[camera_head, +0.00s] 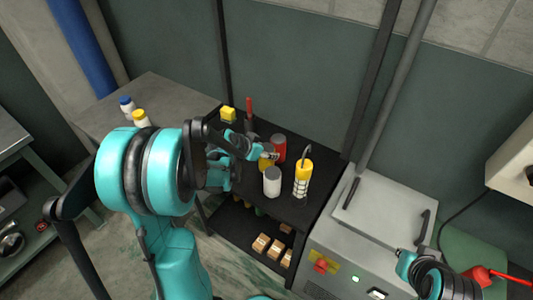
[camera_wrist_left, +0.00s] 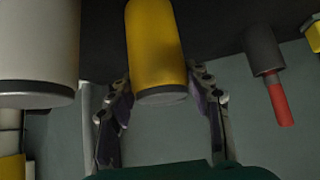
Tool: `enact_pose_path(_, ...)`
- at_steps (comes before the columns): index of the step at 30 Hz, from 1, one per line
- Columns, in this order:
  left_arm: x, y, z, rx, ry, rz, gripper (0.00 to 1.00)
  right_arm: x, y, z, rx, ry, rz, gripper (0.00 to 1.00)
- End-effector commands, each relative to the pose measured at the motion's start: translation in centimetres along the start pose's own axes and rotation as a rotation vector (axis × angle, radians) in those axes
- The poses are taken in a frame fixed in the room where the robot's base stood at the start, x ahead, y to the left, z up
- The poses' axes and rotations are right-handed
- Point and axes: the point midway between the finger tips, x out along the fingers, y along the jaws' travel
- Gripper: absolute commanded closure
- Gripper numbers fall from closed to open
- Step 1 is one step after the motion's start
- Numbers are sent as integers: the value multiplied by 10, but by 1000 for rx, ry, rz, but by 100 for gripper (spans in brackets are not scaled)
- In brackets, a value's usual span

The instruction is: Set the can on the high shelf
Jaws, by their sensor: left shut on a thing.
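A yellow can (camera_head: 266,161) is at the dark shelf unit's upper level, partly hidden by my left gripper (camera_head: 257,151) in the head view. In the left wrist view, the yellow can (camera_wrist_left: 157,50) is between the two fingers of the left gripper (camera_wrist_left: 165,105), which is shut on it. The wrist picture appears upside down, with the can's grey-rimmed end facing the camera. I cannot tell whether its base touches the shelf top (camera_head: 318,200).
A red can (camera_head: 279,147), a white can (camera_head: 272,182) and a yellow lamp (camera_head: 303,172) stand close by. A red-handled tool (camera_head: 249,106) and a yellow block (camera_head: 228,114) are behind. Small boxes (camera_head: 261,243) lie on the lower shelf. A grey machine (camera_head: 365,235) stands at right.

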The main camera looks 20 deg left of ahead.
Motion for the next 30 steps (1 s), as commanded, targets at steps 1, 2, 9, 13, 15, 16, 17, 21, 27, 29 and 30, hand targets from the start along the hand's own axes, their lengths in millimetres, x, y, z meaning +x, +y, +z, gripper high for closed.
enact_pose_path(1, -4, 0, -4, 0, 1, 0, 96, -3, 0, -2, 0, 0, 0, 100)
enact_pose_path(2, -6, 0, -6, 0, 1, 0, 96, -4, 0, -3, 0, 0, 0, 100)
enact_pose_path(9, -36, 0, -36, -1, 1, 0, 96, -19, 0, -14, 0, 0, 0, 100)
enact_pose_path(13, -55, 0, -55, -1, 1, 0, 96, -28, 0, -20, 0, 0, 0, 100)
enact_pose_path(15, -66, 0, -66, -1, 1, 0, 96, -33, 0, -24, 0, 0, 0, 100)
enact_pose_path(16, -70, 0, -70, -1, 1, 0, 96, -35, 0, -25, 0, 0, 0, 100)
enact_pose_path(17, -75, 0, -75, -1, 1, 0, 96, -37, 0, -26, 0, 0, 0, 100)
enact_pose_path(21, -95, 0, -95, -1, 1, 0, 96, -45, 0, -32, 0, 0, 0, 100)
enact_pose_path(27, -117, 0, -117, -1, 1, 0, 96, -54, 0, -38, 0, 0, 0, 100)
enact_pose_path(29, -120, 0, -120, -1, 1, 0, 96, -55, 0, -39, 0, 0, 0, 100)
enact_pose_path(30, -122, 0, -122, -1, 1, 0, 96, -55, 0, -40, 0, 0, 0, 100)
